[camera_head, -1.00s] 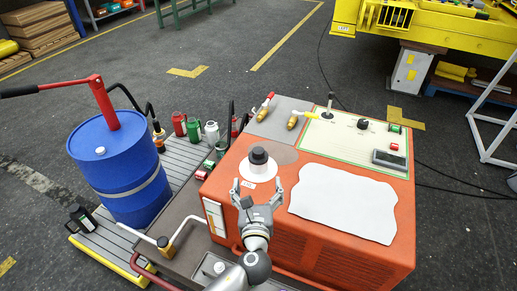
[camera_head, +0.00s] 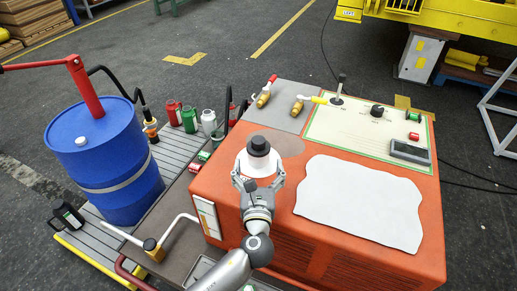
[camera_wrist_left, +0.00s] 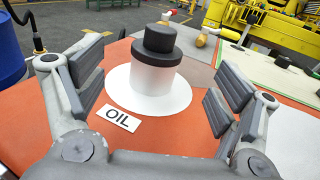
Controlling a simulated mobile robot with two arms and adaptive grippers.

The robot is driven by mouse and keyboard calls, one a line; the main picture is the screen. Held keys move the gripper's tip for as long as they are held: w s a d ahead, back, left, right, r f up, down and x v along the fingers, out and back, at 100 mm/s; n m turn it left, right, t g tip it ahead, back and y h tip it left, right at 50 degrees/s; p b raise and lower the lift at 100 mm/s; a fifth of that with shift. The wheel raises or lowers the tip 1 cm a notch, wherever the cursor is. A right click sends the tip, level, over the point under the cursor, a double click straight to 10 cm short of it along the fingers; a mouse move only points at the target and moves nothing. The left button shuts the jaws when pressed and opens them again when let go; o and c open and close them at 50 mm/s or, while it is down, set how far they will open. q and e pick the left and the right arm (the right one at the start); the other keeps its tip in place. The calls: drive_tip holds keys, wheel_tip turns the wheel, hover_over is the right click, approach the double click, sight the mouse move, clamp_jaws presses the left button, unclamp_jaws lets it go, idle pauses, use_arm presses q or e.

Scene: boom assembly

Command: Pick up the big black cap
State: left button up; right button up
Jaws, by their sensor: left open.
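The big black cap (camera_head: 258,147) sits on top of a white cylindrical neck on the orange cabinet (camera_head: 334,151). In the left wrist view the cap (camera_wrist_left: 158,42) shows a wide lower ring and a narrower top. The white neck (camera_wrist_left: 152,78) stands on a white disc, with an "OIL" label in front of it. My left gripper (camera_head: 258,183) is open and empty in front of the neck. In the left wrist view its fingers (camera_wrist_left: 160,88) stand apart to the left and right of the neck, not touching it. My right gripper is not in view.
A white cloth-like sheet (camera_head: 360,203) lies right of the cap. Yellow-handled tools (camera_head: 266,95) and a panel with a black knob (camera_head: 377,111) are behind. A blue drum (camera_head: 105,160) and several bottles (camera_head: 189,119) stand on the left.

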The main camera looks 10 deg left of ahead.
sight(258, 146)
use_arm(q)
drive_tip(key=w, duration=0.4)
drive_tip(key=shift+w+a+r, duration=0.2)
drive_tip(key=shift+a, duration=0.2)
drive_tip(key=w, duration=0.2)
drive_tip(key=w+a+r, duration=0.1)
drive_tip(key=w, duration=0.1)
drive_tip(key=shift+w+a, duration=0.1)
drive_tip(key=shift+w, duration=0.45)
drive_tip(key=c, duration=1.1)
drive_tip(key=shift+c, duration=0.4)
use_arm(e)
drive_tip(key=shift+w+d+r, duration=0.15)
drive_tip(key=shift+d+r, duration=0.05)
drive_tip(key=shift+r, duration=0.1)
